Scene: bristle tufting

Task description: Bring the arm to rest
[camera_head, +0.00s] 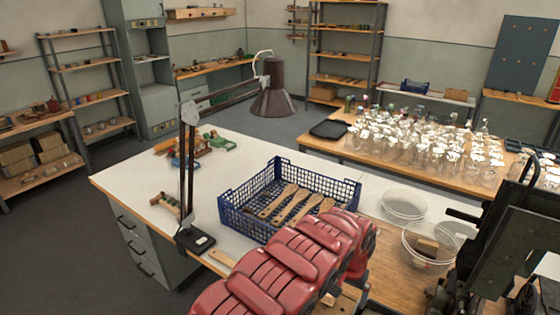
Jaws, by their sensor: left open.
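My left arm, with red ribbed covers, comes in from the bottom edge and reaches up to the middle of the bench's near side. Its gripper (350,245) is at the far end, just in front of the blue crate; its jaws are open, and its fingertips are hard to make out. No held thing shows. The blue mesh crate (235,217) stands on the white bench top, with several wooden brush bodies (292,205) lying in it. The arm hides part of the crate's near right side. My right gripper does not show.
A desk lamp (188,165) stands left of the crate. Two clear bowls (404,204) (430,245) sit to the right, the nearer holding a wooden block. A dark machine (512,255) stands at the right edge. Glassware crowds the table behind. The white top (135,180) has free room at left.

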